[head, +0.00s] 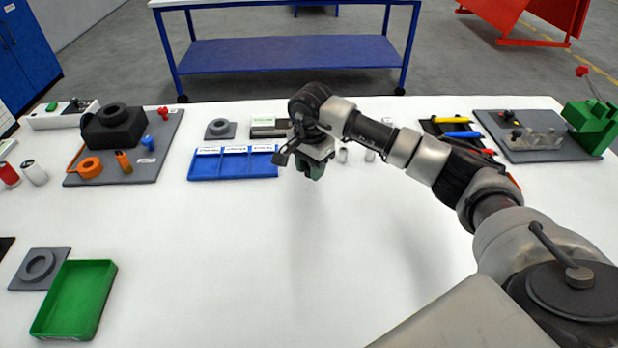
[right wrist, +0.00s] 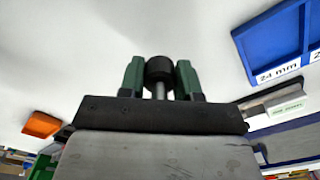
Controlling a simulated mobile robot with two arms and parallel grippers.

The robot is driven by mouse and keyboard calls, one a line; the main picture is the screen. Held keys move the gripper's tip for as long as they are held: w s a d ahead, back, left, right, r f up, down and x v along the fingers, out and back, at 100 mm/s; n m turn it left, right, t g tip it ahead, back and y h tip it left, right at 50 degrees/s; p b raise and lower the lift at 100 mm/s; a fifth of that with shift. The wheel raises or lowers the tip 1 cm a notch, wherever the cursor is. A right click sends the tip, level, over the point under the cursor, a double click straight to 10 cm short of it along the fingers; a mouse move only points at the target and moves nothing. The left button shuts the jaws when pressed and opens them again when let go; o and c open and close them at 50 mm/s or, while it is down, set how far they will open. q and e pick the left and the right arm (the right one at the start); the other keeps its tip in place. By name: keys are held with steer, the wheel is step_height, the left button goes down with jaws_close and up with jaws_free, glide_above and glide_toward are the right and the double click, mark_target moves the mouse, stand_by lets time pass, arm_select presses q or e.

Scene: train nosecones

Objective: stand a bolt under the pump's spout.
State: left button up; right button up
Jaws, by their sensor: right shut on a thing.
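My right gripper (head: 311,170) is above the white table, just right of the blue tray. In the right wrist view its green fingers (right wrist: 160,80) are shut on a bolt (right wrist: 159,70) with a dark round head and a grey shank. The head shows between the fingertips. The bolt cannot be made out in the head view. A green device (head: 592,125) with a red-knobbed lever stands on a grey mat at the far right; it may be the pump, but its spout is not clear. My left gripper is not in view.
The blue three-part tray (head: 233,174) has white labels. Two small metal pieces (head: 343,156) stand right of my gripper. A black tray (head: 432,128) holds coloured tools. A grey mat (head: 110,178) with a black block is at left, and a green tray (head: 75,298) is at front left. The middle front is clear.

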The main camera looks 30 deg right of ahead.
mark_target(309, 177)
steer(key=shift+s+a+f, duration=0.25)
steer(key=shift+a+f, duration=0.05)
steer(key=shift+f, duration=0.05)
steer(key=shift+f+p, duration=0.45)
steer(key=shift+f, duration=1.45)
steer(key=shift+f, duration=0.1)
steer(key=o, duration=0.9)
steer(key=shift+o, duration=0.2)
